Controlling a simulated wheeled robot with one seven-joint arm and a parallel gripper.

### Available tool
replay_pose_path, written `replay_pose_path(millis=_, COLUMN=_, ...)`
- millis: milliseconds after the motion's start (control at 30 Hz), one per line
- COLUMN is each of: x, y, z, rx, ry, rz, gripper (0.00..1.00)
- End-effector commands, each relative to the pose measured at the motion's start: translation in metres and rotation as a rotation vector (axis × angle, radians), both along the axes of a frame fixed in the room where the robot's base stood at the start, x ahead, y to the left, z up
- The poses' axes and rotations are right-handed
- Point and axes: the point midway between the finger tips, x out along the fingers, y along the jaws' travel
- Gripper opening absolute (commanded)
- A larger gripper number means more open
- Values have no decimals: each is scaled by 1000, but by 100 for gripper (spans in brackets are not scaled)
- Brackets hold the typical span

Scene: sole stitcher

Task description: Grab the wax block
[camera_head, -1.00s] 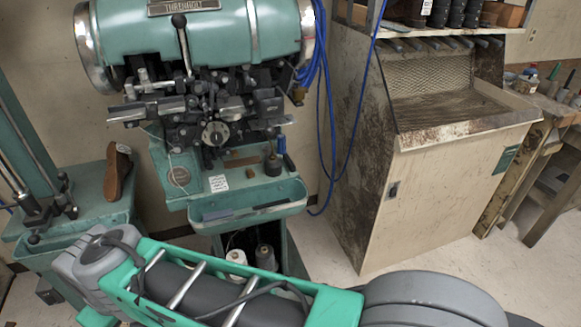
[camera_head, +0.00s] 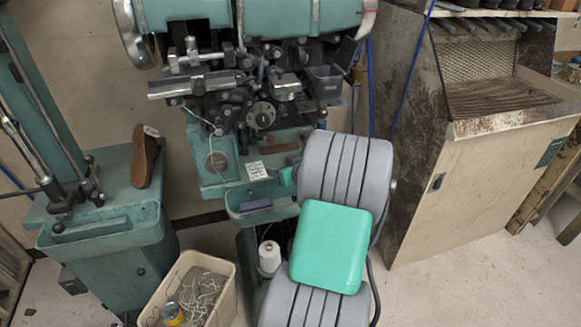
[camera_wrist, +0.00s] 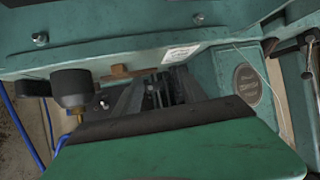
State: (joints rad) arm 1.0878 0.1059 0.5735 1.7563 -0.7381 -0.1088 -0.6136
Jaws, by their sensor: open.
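A small brown bar (camera_head: 285,158) lies on the ledge of the green stitching machine (camera_head: 215,165), right of a white label. It also shows in the wrist view (camera_wrist: 128,71). A blue-grey block (camera_head: 256,205) lies in the machine's front tray (camera_head: 240,218). I cannot tell for certain which is the wax block. My gripper (camera_wrist: 156,95) shows in the wrist view as dark fingers beyond a green housing, apart and with nothing clearly between them.
A dark cup (camera_wrist: 72,90) stands beside the brown bar. A cream bin (camera_head: 190,285) with scraps and a can stands on the floor at the front. A rusty cabinet (camera_head: 470,170) is at right.

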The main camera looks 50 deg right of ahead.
Motion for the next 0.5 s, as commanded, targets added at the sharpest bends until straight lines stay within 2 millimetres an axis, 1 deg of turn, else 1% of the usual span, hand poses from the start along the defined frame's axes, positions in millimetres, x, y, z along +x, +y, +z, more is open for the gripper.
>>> replay_pose_path(millis=33, x=-14, y=-28, z=-11, rx=-10, ry=-42, rz=-50, gripper=49)
replay_pose_path(millis=100, x=-26, y=-52, z=-12, rx=-32, ry=-88, rz=-91, gripper=49)
replay_pose_path(millis=133, x=-28, y=-57, z=-13, rx=-37, ry=-100, rz=-102, gripper=49)
replay_pose_path(millis=233, x=-22, y=-66, z=-15, rx=-43, ry=-114, rz=-110, gripper=49)
replay_pose_path(millis=367, x=-5, y=-71, z=-21, rx=-44, ry=-113, rz=-108, gripper=49)
replay_pose_path(millis=500, x=14, y=-80, z=-30, rx=-43, ry=-111, rz=-107, gripper=49)
